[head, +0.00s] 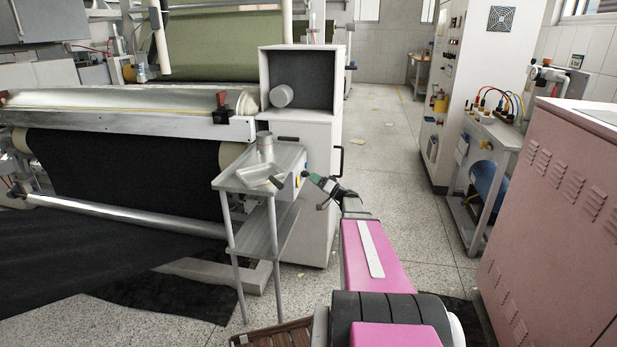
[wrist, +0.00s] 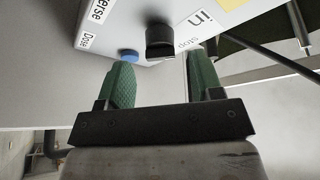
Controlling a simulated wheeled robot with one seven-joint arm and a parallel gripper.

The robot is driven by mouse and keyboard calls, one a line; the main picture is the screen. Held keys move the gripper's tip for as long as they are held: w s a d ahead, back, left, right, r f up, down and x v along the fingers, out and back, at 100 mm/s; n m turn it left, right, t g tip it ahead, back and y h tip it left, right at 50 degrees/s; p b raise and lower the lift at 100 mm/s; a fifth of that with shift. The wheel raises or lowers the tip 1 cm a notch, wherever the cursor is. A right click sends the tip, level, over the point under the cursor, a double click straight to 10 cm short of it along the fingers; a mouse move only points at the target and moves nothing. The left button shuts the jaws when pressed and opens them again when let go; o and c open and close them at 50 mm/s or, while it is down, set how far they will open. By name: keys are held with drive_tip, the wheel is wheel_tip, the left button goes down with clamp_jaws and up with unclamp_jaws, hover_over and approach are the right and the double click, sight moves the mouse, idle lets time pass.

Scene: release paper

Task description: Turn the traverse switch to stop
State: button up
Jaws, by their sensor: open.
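The traverse switch is a black knob (wrist: 160,38) on a light grey panel face (wrist: 135,15) in the wrist view. Labels "in" and "stop" are to its right, and partly cut-off "...erse" and "Dose" labels to its left. My gripper (wrist: 160,72) has two green fingers, open and apart, one on each side of the knob's line. The knob shows just beyond the fingertips; I cannot tell whether they touch it. In the head view my gripper (head: 309,178) is at the side of the white machine cabinet, where the switch is too small to make out.
A blue button (wrist: 128,55) is beside the left fingertip. A yellow patch shows on the panel. A grey metal stand (head: 262,185) with metal containers is left of my gripper. A pink cabinet (head: 560,210) stands at right. Open floor lies between.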

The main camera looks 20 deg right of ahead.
sight(308, 175)
drive_tip(key=shift+x, duration=2)
drive_tip(key=c, duration=0.9)
drive_tip(key=m+h, duration=0.1)
drive_tip(key=m, duration=0.1)
drive_tip(key=m+h, duration=0.1)
drive_tip(key=m, duration=0.2)
drive_tip(key=shift+s+r, duration=0.1)
drive_tip(key=m+g+h, duration=0.1)
drive_tip(key=m, duration=0.1)
drive_tip(key=m+h, duration=0.1)
drive_tip(key=m, duration=0.2)
drive_tip(key=shift+r+g, duration=0.1)
drive_tip(key=shift+g, duration=0.3)
drive_tip(key=shift+m, duration=0.3)
